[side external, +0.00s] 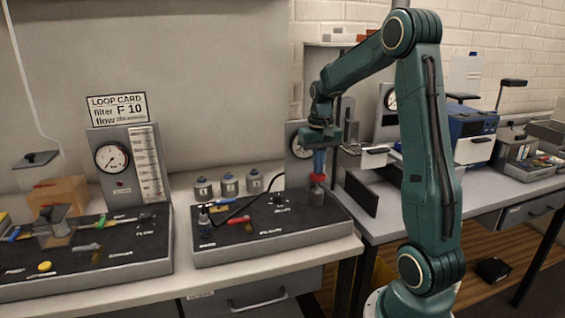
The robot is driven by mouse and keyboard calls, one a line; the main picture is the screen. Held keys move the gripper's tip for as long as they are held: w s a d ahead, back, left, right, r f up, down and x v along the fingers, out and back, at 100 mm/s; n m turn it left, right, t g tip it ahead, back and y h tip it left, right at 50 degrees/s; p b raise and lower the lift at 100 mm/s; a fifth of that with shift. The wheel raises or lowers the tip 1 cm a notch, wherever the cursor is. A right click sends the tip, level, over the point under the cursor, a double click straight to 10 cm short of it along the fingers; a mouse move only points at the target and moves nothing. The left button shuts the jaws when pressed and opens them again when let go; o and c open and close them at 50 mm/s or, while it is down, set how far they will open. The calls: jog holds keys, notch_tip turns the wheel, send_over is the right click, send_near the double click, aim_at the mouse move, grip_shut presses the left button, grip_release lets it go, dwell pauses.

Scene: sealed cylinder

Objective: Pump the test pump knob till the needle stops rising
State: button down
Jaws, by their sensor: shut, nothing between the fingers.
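A round gauge (294,142) on a grey upright panel stands behind, partly covered by my gripper. Its needle is too small and hidden to read.
Three small grey canisters (228,184) stand behind the unit. A red-handled lever (238,220) and a black hose lie left of the pump. Another gauge (111,157) stands on the left panel. A dark upright plate (361,193) is close on the right.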

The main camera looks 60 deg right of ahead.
jog(key=shift+f, duration=1.25)
dwell(1.2)
jog(key=shift+r, duration=0.15)
dwell(0.3)
jog(key=shift+r, duration=4.45)
jog(key=s+a+r+n+t+h, duration=0.1)
jog(key=a+r+n, duration=0.1)
jog(key=a, duration=0.6)
jog(key=s+a+r+n+t, duration=0.1)
jog(key=s+a+r+n, duration=0.1)
jog(key=a, duration=0.6)
jog(key=s+a+f+n+t, duration=0.1)
jog(key=s+a+n, duration=0.1)
jog(key=s+a, duration=0.2)
jog(key=s+a+f+n+t+y, duration=0.1)
jog(key=s+a+n+t, duration=0.1)
jog(key=s+a, duration=0.3)
jog(key=shift+s+a+f+n+t, duration=0.15)
jog(key=shift+a+f+n+t, duration=0.25)
jog(key=shift+a, duration=1.05)
jog(key=shift+d+r, duration=0.1)
jog(key=shift+r, duration=0.15)
